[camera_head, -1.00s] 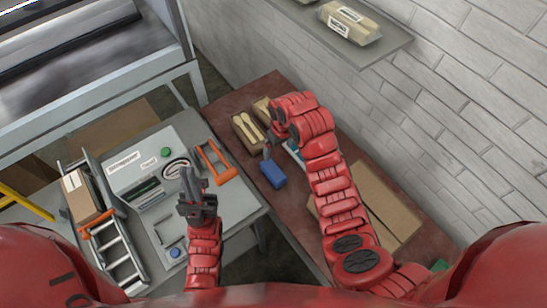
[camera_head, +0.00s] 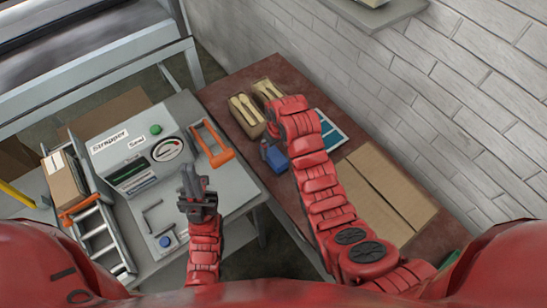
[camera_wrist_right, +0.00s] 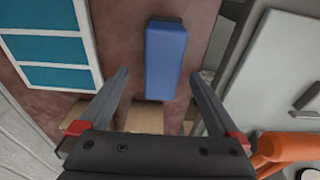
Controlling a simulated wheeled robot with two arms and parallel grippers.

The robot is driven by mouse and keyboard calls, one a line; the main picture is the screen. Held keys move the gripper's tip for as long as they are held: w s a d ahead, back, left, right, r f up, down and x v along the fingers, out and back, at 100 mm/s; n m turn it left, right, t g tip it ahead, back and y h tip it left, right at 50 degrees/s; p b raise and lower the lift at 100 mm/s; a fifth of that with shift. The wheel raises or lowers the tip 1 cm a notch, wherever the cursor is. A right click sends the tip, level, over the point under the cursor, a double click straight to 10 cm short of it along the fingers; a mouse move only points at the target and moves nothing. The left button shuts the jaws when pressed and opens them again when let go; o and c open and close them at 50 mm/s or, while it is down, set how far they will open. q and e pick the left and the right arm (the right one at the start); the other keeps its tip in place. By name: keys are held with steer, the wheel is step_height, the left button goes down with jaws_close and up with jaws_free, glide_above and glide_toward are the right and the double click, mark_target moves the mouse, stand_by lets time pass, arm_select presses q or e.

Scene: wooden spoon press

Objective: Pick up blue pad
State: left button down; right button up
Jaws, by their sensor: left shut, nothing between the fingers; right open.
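The blue pad (camera_head: 275,157) is a small blue block on the dark red table, partly hidden by my right gripper in the head view. In the right wrist view the blue pad (camera_wrist_right: 165,60) lies ahead of the fingertips, roughly centred between them. My right gripper (camera_wrist_right: 158,85) is open and empty, its two fingers spread wider than the pad. My left gripper (camera_head: 190,180) is shut and empty above the grey machine bench.
A blue-and-white sheet (camera_head: 331,134) lies beside the pad. Boxes with wooden spoons (camera_head: 247,113) stand at the table's back. Flat cardboard (camera_head: 385,193) covers the front right. The grey machine (camera_head: 135,160) has an orange handle (camera_head: 212,145). A brick wall bounds the right.

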mark_target(274, 153)
steer(key=f, duration=0.1)
steer(key=f+p, duration=0.1)
steer(key=f, duration=0.1)
steer(key=shift+a, duration=0.25)
steer(key=shift+w+f, duration=0.1)
steer(key=shift+f, duration=0.35)
steer(key=shift+c, duration=0.3)
jaws_close()
steer(key=shift+r, duration=0.1)
